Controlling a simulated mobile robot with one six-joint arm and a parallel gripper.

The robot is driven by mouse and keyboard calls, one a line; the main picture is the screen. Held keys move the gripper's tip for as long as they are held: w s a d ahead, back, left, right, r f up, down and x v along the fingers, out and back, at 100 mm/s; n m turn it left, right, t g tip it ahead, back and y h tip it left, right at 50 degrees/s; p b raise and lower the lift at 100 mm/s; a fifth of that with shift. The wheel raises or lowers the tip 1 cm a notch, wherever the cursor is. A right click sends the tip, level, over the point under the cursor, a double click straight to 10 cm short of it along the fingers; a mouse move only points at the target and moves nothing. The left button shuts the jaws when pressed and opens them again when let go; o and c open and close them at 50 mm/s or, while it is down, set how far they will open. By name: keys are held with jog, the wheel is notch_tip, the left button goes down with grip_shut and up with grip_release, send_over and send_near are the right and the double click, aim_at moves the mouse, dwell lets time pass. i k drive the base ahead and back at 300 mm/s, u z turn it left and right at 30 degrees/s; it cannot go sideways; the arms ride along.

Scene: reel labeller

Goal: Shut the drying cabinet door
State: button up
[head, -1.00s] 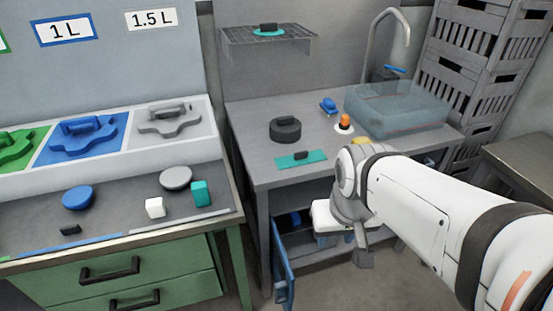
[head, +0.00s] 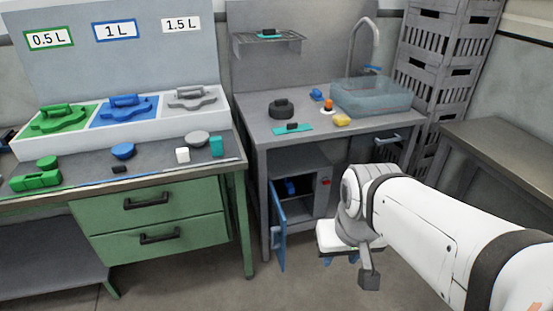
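The drying cabinet (head: 318,205) is a grey box under the sink bench, with a red spot on its front right. Its blue door (head: 279,231) stands open at the left side of the opening, swung out toward me. Something blue (head: 291,188) lies inside. My gripper (head: 341,261) hangs below the white arm, in front of and to the right of the open door, apart from it. Two small blue parts show under its white body. The fingertips are too small and hidden to tell whether it is open or shut.
The green drawer bench (head: 160,222) stands left of the door. The sink bench (head: 258,134) above the cabinet carries a dark round weight (head: 281,109), a sponge (head: 342,120) and a clear basin (head: 372,98). A side table (head: 500,150) is at right. Floor between is clear.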

aim_at(278, 222)
jog(key=u, duration=0.35)
jog(key=i, duration=0.75)
jog(key=z, duration=0.4)
jog(key=k, duration=0.6)
jog(key=z, duration=0.3)
jog(key=i, duration=1.05)
jog(key=u, duration=0.2)
